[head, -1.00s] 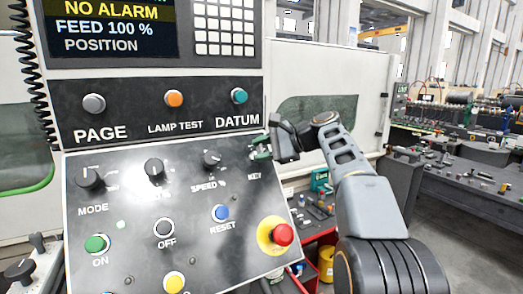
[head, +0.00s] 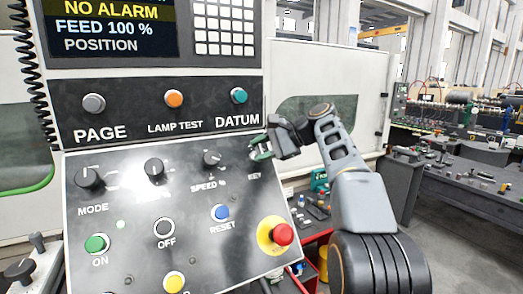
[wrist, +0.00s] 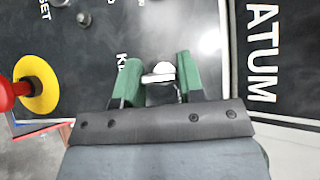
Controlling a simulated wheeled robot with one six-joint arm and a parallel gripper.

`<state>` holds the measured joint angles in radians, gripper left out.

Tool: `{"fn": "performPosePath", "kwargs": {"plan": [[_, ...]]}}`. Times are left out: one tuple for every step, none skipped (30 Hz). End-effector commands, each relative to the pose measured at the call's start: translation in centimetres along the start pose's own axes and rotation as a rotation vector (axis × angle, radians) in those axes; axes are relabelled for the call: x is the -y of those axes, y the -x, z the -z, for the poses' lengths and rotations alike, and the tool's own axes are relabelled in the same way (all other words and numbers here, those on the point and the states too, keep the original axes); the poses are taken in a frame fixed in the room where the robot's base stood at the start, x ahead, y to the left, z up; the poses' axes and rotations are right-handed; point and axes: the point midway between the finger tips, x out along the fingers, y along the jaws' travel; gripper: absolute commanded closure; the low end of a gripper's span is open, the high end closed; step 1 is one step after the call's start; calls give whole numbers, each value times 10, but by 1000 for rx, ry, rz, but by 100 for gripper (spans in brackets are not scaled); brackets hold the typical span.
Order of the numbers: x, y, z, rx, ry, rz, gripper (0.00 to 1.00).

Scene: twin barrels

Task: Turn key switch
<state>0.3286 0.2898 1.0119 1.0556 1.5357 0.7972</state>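The key switch (wrist: 158,73) shows in the wrist view as a pale metal key on the dark sloped panel. My gripper (wrist: 158,78) has its two green fingers apart, one on each side of the key. The key lies between the fingertips; I cannot tell whether either finger touches it. In the head view my gripper (head: 260,148) is at the panel's upper right, just above the KEY label (head: 255,176). It hides the key switch there.
The red stop button (head: 283,234) on its yellow ring sits below the key area. The speed knob (head: 212,158) is to the left, and the DATUM button (head: 239,96) is above. A tool bench (head: 460,180) stands at the right.

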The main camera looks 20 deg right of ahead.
Motion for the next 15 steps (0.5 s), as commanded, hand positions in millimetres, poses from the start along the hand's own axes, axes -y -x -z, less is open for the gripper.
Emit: {"fn": "performPosePath", "kwargs": {"plan": [[0,0,0,0,0,0,59],[0,0,0,0,0,0,56],[0,0,0,0,0,0,53],[0,0,0,0,0,0,50],[0,0,0,0,0,0,47],[0,0,0,0,-1,0,43],[0,0,0,0,-1,0,40],[0,0,0,0,-1,0,40],[0,0,0,0,-1,0,40],[0,0,0,0,-1,0,40],[0,0,0,0,-1,0,40],[0,0,0,0,-1,0,40],[0,0,0,0,-1,0,40],[0,0,0,0,-1,1,40],[0,2,0,-1,-1,1,40]]}}
